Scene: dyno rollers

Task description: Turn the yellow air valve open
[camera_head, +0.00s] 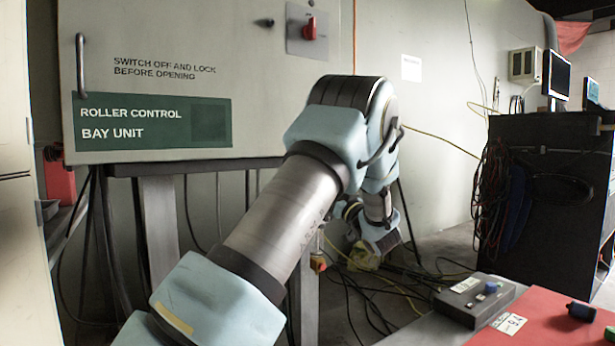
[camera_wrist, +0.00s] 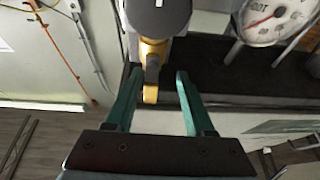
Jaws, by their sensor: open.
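The yellow air valve (camera_wrist: 151,72) shows in the wrist view at the top middle, under a dark grey round part. Its yellow handle hangs down between the two green fingers of my gripper (camera_wrist: 158,74). The fingers are apart, with a gap visible between the handle and the right finger; the left finger is closer to it. I cannot tell whether either finger touches the handle. In the head view my arm covers the valve area, and I cannot make out the valve there.
A pressure gauge (camera_wrist: 275,18) is right of the valve. The roller control cabinet (camera_head: 150,75) stands at the back left in the head view. A control box (camera_head: 474,298) sits near the red surface (camera_head: 545,325) at front right. Loose cables lie on the floor.

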